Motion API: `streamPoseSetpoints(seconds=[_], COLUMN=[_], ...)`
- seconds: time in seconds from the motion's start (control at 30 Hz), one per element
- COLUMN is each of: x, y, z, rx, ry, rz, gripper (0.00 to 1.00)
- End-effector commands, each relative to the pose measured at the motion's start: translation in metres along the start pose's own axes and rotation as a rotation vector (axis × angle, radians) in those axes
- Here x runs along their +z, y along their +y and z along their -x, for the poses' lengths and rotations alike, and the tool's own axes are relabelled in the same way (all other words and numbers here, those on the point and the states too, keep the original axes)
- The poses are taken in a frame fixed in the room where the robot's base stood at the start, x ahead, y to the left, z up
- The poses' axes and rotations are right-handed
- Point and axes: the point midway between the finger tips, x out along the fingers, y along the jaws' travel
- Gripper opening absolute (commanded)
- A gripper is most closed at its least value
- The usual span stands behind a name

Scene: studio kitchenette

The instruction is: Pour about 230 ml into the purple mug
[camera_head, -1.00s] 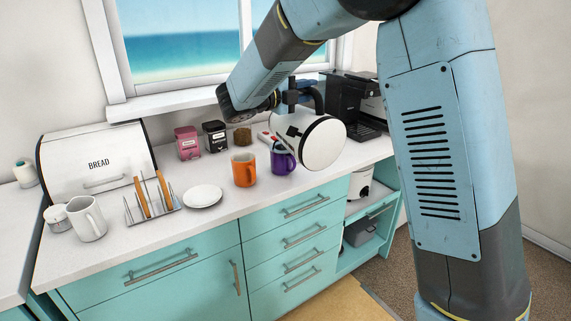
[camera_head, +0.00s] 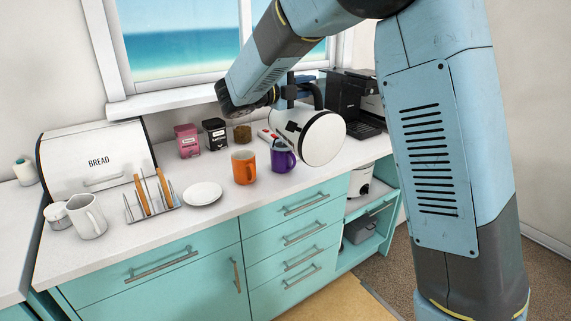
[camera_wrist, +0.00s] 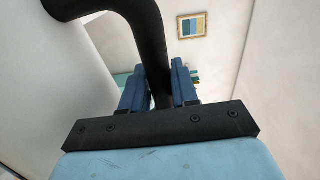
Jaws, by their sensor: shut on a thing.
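The purple mug (camera_head: 283,160) stands on the counter, right of an orange mug (camera_head: 244,167). A white kettle (camera_head: 318,138) with a black handle is tilted far over beside and partly above the purple mug, so its spout side is near the mug's top. Its round end faces the body camera. My gripper (camera_head: 291,88) is shut on the kettle's black handle, which also passes between the blue fingers (camera_wrist: 159,85) in the wrist view. I cannot see inside the mug or any stream of liquid.
A black coffee machine (camera_head: 352,103) stands right of the kettle. Pink (camera_head: 187,141) and black (camera_head: 215,138) tins stand behind. A white plate (camera_head: 203,194), toast rack (camera_head: 152,199), white mug (camera_head: 87,216) and bread box (camera_head: 97,162) are to the left. The counter's front strip is clear.

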Motion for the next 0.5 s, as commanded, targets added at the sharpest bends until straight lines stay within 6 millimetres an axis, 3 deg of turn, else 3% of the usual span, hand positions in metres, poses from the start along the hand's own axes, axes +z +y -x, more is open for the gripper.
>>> streamPoseSetpoints(seconds=[0.5], x=[0.0033], y=[-0.0033], z=[-0.0002], rx=[-0.002], ry=[0.000], rz=[0.016], gripper=[0.00])
